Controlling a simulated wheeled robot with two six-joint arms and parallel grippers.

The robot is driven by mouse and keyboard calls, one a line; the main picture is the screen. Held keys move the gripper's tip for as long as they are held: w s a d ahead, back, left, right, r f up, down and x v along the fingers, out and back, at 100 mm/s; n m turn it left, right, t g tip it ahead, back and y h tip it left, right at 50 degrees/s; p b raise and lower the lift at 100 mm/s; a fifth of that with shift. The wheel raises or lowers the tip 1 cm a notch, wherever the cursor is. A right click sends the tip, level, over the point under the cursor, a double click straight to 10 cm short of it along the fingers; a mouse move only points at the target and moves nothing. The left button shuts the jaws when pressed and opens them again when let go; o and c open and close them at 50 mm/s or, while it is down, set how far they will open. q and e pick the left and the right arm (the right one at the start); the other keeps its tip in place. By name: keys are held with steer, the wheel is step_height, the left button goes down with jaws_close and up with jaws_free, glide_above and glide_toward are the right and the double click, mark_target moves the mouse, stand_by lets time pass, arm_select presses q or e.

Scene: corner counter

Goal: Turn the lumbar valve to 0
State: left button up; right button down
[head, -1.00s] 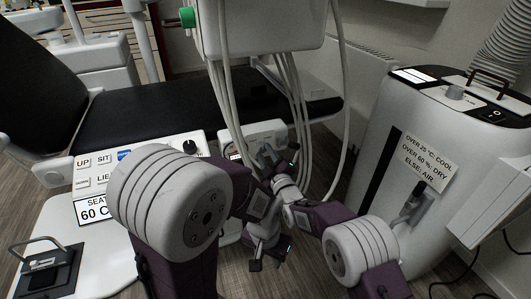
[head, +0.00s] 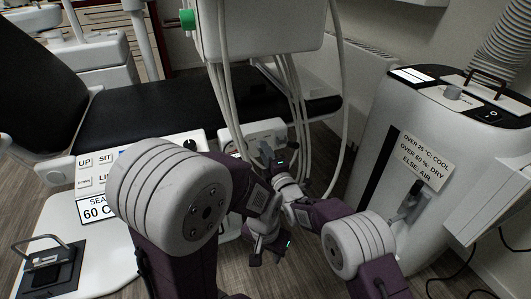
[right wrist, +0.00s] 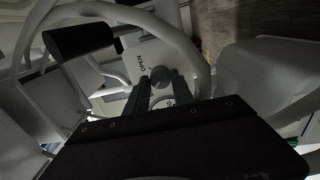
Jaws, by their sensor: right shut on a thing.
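The lumbar valve shows in the right wrist view as a small grey round knob (right wrist: 160,76) on a white panel, beside a label reading "OPEN". My right gripper (right wrist: 161,90) has a finger on each side of this knob and is shut on it. In the head view my right gripper (head: 270,158) is at the front of a white box (head: 262,130) under the hanging hoses, and it hides the knob. The valve's setting and any 0 mark cannot be read. My left gripper (head: 268,254) hangs lower, apart from the box; its finger gap is unclear.
White hoses (head: 299,115) hang close around my right gripper. The black chair (head: 150,100) and its button panel (head: 100,168) are at left. A white air unit (head: 425,120) stands at right. Bare floor shows between them.

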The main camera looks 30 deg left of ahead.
stand_by(0.4)
steer(key=shift+f, duration=0.1)
steer(key=c, duration=1.1)
jaws_free()
steer(key=b+v, duration=0.9)
